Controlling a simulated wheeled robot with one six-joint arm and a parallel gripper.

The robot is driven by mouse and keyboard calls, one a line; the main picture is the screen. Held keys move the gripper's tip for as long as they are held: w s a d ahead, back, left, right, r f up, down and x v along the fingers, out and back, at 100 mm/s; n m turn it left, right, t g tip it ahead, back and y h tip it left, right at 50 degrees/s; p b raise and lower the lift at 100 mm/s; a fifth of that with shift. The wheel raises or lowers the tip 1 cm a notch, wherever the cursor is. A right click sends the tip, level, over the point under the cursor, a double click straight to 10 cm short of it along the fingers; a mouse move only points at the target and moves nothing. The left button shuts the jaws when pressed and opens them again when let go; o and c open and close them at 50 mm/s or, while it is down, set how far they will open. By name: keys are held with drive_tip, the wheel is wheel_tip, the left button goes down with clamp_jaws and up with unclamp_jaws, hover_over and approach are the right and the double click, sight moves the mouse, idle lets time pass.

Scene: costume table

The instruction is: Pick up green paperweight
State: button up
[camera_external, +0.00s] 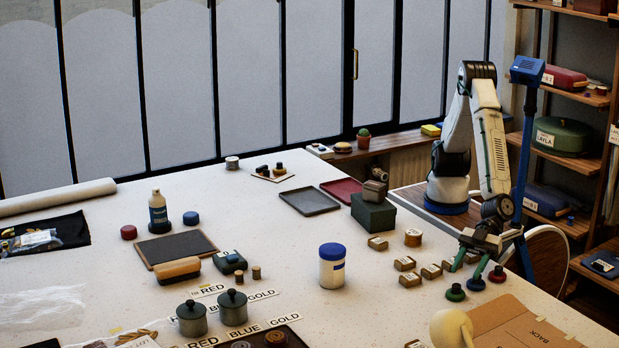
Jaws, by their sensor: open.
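The green paperweight (455,293) stands on the white table near its right edge, a small round piece with a knob-like top. A blue paperweight (475,285) and a red paperweight (497,274) stand in a row to its right. My gripper (468,270) points down with its two green-tinted fingers spread and nothing visible between them. In the picture it is just above and behind the green and blue pieces. One fingertip shows close above the blue piece. I cannot tell the exact height or whether it touches.
Several small tan boxes (405,263) lie left of the gripper. A dark green box (373,212) stands further back. A white jar with a blue lid (332,266) is to the left. A cardboard folder (512,325) and a cream round-topped object (451,328) lie in front.

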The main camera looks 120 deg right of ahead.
sight(456, 286)
drive_tip(key=x, duration=0.4)
drive_tip(key=shift+w, duration=0.15)
drive_tip(key=shift+d, duration=0.1)
clamp_jaws()
drive_tip(key=shift+r, duration=0.1)
